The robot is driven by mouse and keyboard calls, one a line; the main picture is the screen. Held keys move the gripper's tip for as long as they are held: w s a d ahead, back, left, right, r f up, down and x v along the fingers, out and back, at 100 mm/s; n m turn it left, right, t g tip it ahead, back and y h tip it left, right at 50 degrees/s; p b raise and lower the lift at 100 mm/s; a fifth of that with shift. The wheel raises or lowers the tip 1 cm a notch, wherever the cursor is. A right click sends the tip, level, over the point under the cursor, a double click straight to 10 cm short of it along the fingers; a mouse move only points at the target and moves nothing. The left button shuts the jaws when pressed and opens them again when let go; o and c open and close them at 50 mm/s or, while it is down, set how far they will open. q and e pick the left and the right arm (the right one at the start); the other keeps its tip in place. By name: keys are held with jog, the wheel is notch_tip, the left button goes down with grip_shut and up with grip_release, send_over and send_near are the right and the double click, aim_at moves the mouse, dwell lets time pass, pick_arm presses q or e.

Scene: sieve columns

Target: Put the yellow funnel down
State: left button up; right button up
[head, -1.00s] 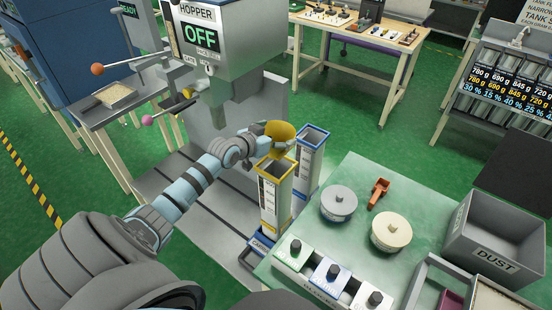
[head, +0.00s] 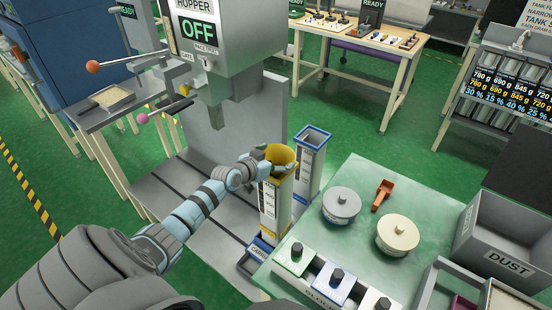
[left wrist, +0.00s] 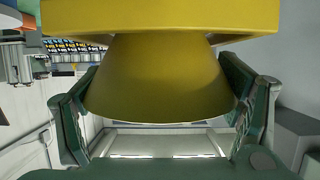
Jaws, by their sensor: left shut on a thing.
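The yellow funnel (head: 281,153) is at the top of the yellow-rimmed column (head: 270,210), its wide mouth facing up. I cannot tell whether it rests on the rim or hangs just above it. My left gripper (head: 262,164) comes in from the left and is shut on the funnel. In the left wrist view the funnel (left wrist: 160,85) fills the upper middle, between the two fingers of my left gripper (left wrist: 157,78). The funnel hides the column's mouth. My right gripper is not in view.
A blue-rimmed column (head: 313,160) stands close behind on the right. The grey hopper (head: 230,45) hangs behind my left gripper.

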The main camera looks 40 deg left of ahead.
pick_arm(q)
jog(key=shift+f, duration=0.2)
jog(key=o, duration=1)
jog(key=shift+o, duration=0.2)
jog(key=shift+r, duration=0.3)
jog(key=shift+s+r+p, duration=0.5)
jog(key=shift+r+p, duration=0.25)
jog(key=shift+p, duration=0.45)
jog(key=p+v, duration=0.7)
jog(key=v, duration=0.4)
jog(key=shift+f, duration=0.2)
